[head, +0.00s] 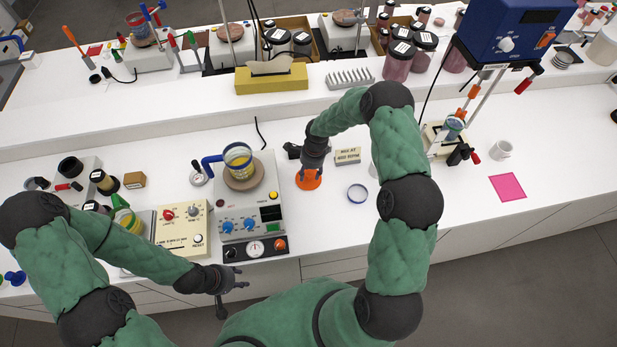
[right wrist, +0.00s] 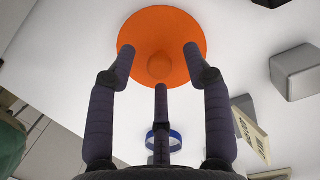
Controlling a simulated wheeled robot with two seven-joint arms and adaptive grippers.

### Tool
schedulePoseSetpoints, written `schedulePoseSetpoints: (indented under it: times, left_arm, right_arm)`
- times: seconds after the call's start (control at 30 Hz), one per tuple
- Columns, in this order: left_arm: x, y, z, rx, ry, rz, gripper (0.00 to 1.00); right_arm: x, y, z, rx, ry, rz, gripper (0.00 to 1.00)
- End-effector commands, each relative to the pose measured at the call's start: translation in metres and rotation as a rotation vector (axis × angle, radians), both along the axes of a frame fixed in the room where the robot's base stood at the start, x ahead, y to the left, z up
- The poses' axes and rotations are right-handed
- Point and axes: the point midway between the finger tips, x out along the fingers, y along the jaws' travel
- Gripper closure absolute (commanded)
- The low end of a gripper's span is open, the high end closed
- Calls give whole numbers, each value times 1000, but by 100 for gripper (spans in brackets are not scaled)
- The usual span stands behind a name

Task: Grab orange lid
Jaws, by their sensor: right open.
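The orange lid (head: 309,182) lies on the white bench, right of the hotplate unit. It shows as an orange disc with a small round knob in the right wrist view (right wrist: 160,30). My right gripper (head: 311,170) reaches down from above. In the right wrist view its open fingers (right wrist: 160,60) are spread around the knob, over the lid; I cannot tell whether they touch it. My left gripper (head: 234,281) is at the front edge of the bench, low and away from the lid; its fingers are too small to read.
A hotplate (head: 268,200) with a beaker of yellow liquid (head: 238,156) stands left of the lid. A blue-rimmed ring (head: 357,193) lies to its right. A small sign (head: 347,156) and a dark object (head: 292,150) stand behind. The bench in front of the lid is clear.

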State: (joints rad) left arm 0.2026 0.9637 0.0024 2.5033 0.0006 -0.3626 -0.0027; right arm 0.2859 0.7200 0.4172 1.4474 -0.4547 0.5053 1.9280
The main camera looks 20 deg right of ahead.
Motion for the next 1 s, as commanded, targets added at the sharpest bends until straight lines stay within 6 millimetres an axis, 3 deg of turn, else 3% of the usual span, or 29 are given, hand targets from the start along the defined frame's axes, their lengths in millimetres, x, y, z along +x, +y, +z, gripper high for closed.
schedulePoseSetpoints:
  times: [0.33,0.5,0.53,1.0]
  left_arm:
    - [0,0,1,0,0,0,60]
    - [0,0,1,0,0,0,60]
    - [0,0,1,0,0,0,60]
    - [0,0,0,0,0,0,60]
  right_arm:
    - [0,1,-6,0,-1,1,49]
    - [0,1,-6,0,-1,1,97]
    - [0,1,-6,0,-1,1,100]
    - [1,1,-4,0,-1,1,100]
